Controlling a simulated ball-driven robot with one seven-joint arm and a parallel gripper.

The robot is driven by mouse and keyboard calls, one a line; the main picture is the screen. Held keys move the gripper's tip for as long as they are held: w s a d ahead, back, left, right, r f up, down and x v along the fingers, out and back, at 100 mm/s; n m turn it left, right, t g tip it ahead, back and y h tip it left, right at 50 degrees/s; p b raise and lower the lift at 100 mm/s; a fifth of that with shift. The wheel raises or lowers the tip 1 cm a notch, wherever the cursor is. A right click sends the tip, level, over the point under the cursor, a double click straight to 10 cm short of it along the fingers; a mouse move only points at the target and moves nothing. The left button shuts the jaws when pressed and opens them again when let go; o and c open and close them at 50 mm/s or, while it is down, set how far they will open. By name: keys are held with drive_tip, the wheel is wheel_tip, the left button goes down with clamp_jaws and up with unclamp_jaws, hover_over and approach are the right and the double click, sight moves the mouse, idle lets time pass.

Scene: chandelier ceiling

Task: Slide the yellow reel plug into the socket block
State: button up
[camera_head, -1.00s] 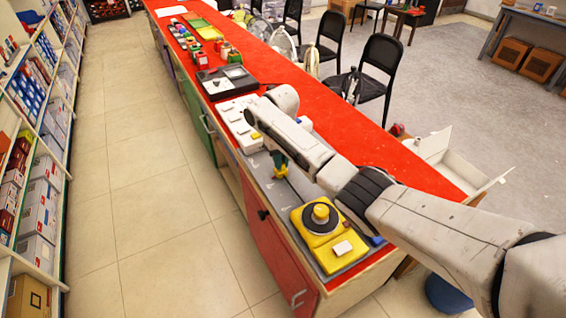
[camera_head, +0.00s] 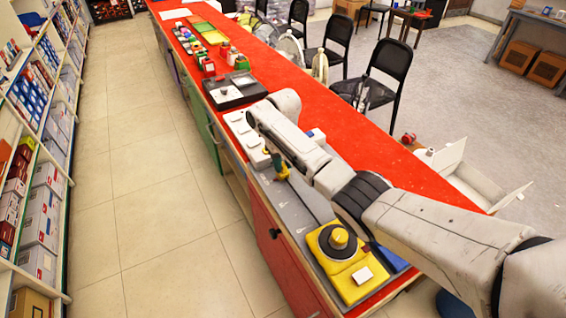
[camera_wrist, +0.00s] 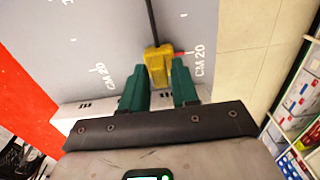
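The yellow reel plug (camera_wrist: 158,64) sits between the green fingertips of my gripper (camera_wrist: 160,78) in the wrist view, a black cable leading away from it. The fingers appear closed on it. The yellow reel (camera_head: 340,262) with a black drum stands at the bench's near end.
The grey mat (camera_head: 300,206) has printed scale marks. A black tray (camera_head: 232,90) and several small coloured items lie farther along the red bench (camera_head: 330,110). Black chairs (camera_head: 385,75) stand at right. The tiled aisle (camera_head: 150,180) at left is clear.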

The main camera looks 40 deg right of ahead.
sight(283, 164)
drive_tip(key=shift+o, duration=1)
wheel_tip(283, 164, up, 11)
drive_tip(key=shift+b, duration=0.45)
drive_tip(key=shift+f, duration=0.1)
